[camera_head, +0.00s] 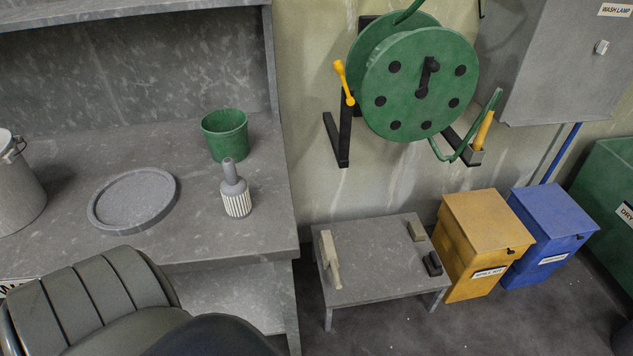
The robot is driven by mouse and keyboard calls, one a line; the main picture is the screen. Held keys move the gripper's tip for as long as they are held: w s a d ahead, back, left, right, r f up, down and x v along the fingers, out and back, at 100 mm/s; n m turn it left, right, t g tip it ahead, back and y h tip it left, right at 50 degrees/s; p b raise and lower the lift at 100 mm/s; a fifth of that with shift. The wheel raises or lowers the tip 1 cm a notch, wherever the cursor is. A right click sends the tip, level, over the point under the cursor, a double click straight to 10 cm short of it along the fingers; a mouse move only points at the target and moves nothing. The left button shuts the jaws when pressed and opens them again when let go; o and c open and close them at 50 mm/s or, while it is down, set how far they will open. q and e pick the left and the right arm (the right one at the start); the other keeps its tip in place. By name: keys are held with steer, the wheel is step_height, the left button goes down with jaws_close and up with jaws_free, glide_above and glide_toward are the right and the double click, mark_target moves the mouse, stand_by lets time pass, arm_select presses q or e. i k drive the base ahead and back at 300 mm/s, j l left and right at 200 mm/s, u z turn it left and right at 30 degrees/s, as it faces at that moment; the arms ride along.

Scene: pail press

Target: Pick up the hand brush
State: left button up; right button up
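A long, narrow beige piece (331,259), which looks like a wooden-handled hand brush, lies along the left side of the low grey table; its bristles cannot be made out. A second brush-like item (236,191) stands upright on the grey counter, with a dark grey handle on top and a pale ribbed lower part. I cannot tell for certain which of the two is the hand brush. Neither of my grippers shows in the head view.
On the low table (375,285) also lie a beige block (416,231) and a black block (432,264). A green cup (225,135) and a round grey tray (133,226) are on the counter. Yellow (470,250) and blue (553,250) bins stand right of the table.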

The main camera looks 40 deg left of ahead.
mark_target(330, 255)
steer(key=i+l+u, duration=0.25)
steer(key=u, duration=0.25)
steer(key=i+l+u, duration=0.2)
steer(key=l+u, duration=0.25)
steer(key=i+l+u, duration=0.15)
steer(key=l+u, duration=0.2)
steer(key=u, duration=0.15)
steer(key=i+l+u, duration=0.1)
steer(key=l+u, duration=0.35)
